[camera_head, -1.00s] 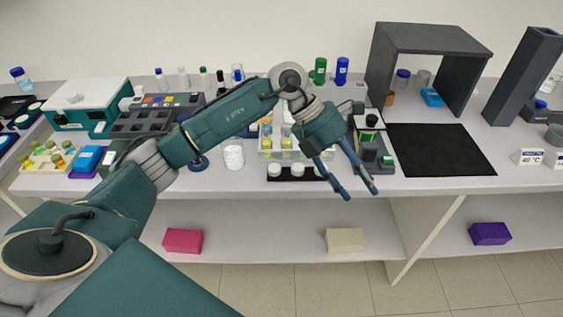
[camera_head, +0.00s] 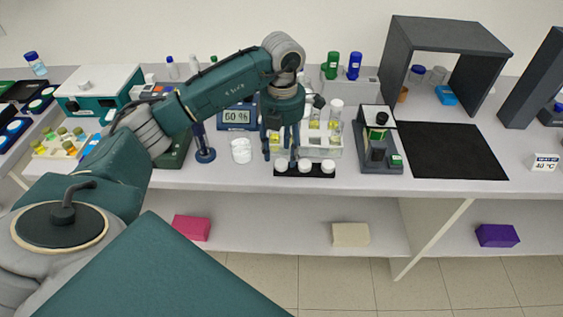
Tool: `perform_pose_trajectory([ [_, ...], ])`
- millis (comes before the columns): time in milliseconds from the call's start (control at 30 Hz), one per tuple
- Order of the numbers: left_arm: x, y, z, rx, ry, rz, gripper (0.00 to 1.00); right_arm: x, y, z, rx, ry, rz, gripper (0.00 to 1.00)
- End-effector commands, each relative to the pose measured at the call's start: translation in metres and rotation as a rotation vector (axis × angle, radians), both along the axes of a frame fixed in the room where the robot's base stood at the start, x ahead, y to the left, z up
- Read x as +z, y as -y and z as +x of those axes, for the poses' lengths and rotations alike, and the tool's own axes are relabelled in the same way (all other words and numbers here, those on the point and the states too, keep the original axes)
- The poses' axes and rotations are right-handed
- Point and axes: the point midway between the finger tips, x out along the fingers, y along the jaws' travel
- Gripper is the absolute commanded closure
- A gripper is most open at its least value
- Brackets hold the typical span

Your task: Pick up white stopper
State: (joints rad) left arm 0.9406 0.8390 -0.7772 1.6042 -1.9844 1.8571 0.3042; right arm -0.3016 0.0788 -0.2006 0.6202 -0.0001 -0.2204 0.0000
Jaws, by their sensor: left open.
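Three white stoppers sit in a row on a black strip (camera_head: 291,174) near the table's front edge: a left one (camera_head: 281,168), a middle one (camera_head: 304,166) and a right one (camera_head: 328,167). My left gripper (camera_head: 280,158) points down above the left end of the strip. It is open and empty, with its fingertips close to the left stopper. I cannot tell whether they touch it. My right gripper is out of view.
A clear rack (camera_head: 325,143) with capped tubes stands just behind the strip. A white beaker (camera_head: 241,151) is to the left, and a small dark device (camera_head: 379,145) to the right. A black mat (camera_head: 453,150) lies further right.

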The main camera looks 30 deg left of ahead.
Motion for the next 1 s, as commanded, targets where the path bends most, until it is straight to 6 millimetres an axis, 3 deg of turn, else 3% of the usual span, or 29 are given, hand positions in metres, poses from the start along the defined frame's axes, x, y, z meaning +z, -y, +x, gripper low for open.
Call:
perform_pose_trajectory([
  [33,-0.005,-0.001,-0.004,0.001,-0.006,-0.001,0.50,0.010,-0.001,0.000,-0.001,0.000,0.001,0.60],
  [200,-0.028,-0.001,-0.004,0.000,-0.002,-0.001,0.50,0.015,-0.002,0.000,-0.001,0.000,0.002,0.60],
  [467,-0.034,-0.001,-0.003,0.000,0.001,-0.001,0.50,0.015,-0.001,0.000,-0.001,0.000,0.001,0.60],
  [500,-0.034,-0.001,-0.003,0.000,0.001,-0.001,0.52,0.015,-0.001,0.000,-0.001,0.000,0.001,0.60],
  [667,-0.033,-0.001,-0.003,0.000,0.001,-0.001,0.84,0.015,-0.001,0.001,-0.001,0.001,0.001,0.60],
  [1000,-0.033,-0.001,-0.003,0.000,0.001,-0.001,0.84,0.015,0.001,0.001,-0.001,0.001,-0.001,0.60],
])
